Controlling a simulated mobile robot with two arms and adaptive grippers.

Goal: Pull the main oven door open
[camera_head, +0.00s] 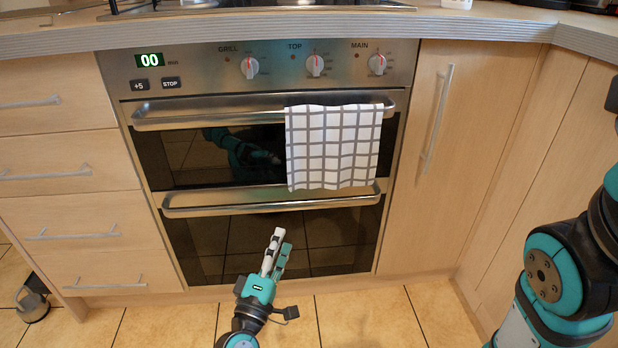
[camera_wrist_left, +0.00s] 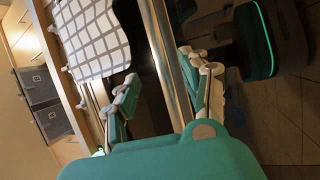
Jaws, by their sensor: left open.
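The main oven door (camera_head: 215,245) is the lower, dark glass door, and it looks closed. Its long metal bar handle (camera_head: 230,204) runs across its top edge. In the head view a gap shows between fingertips and bar. In the left wrist view the bar (camera_wrist_left: 167,60) runs between the two spread fingers (camera_wrist_left: 167,84); whether they reach around it I cannot tell. My right gripper is out of view; only its arm shows.
A checked towel (camera_head: 333,150) hangs from the upper door handle (camera_head: 220,117), its lower edge close to the main handle. Drawers (camera_head: 85,235) stand left, a cupboard (camera_head: 470,150) right. A small metal object (camera_head: 33,304) is on the floor at left. The tiled floor (camera_head: 370,315) before the oven is otherwise clear.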

